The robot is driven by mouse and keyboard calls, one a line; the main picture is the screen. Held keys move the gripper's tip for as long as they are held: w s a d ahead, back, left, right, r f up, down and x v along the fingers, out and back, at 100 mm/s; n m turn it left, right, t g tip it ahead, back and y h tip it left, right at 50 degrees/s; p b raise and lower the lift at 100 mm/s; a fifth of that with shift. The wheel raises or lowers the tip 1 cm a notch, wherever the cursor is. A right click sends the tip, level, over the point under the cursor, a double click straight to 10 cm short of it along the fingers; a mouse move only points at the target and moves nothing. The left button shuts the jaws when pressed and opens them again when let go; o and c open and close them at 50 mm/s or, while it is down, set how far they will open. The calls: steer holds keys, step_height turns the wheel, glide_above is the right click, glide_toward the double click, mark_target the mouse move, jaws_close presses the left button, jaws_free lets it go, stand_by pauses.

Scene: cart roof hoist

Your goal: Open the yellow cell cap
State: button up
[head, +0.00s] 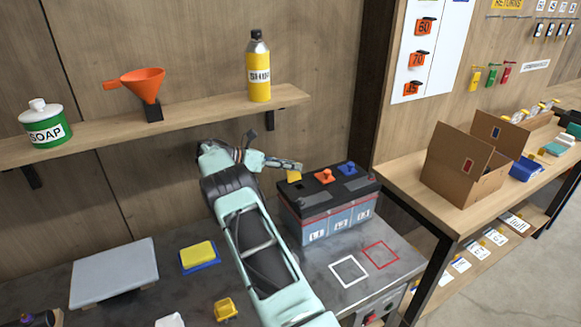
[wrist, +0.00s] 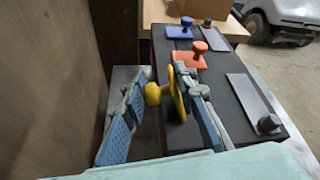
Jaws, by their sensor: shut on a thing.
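The battery (head: 330,215) is a dark-topped box with pale compartments labelled L1, L2 and L3 on the grey bench. The yellow cell cap (head: 294,176) is at the left end of its top. In the wrist view the yellow cap (wrist: 178,93) stands on edge, its round knob pointing left. My gripper (head: 298,167) reaches it from the left. In the wrist view my gripper (wrist: 164,76) has one finger on either side of the cap and is shut on it. The orange cap (wrist: 188,57) and blue cap (wrist: 180,29) lie flat, knobs up.
Two battery terminals (wrist: 268,123) stand along the right side of the top. A shelf with a yellow bottle (head: 259,72) and orange funnel (head: 144,85) hangs behind my arm. White and red outlined squares (head: 348,270) on the bench before the battery are empty.

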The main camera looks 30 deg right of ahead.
steer(key=o, duration=1)
steer(key=shift+w, duration=0.15)
steer(key=shift+a, duration=0.15)
steer(key=v, duration=1.1)
steer(key=shift+w+a+r, duration=0.1)
steer(key=shift+a+r, duration=0.1)
steer(key=shift+a, duration=0.15)
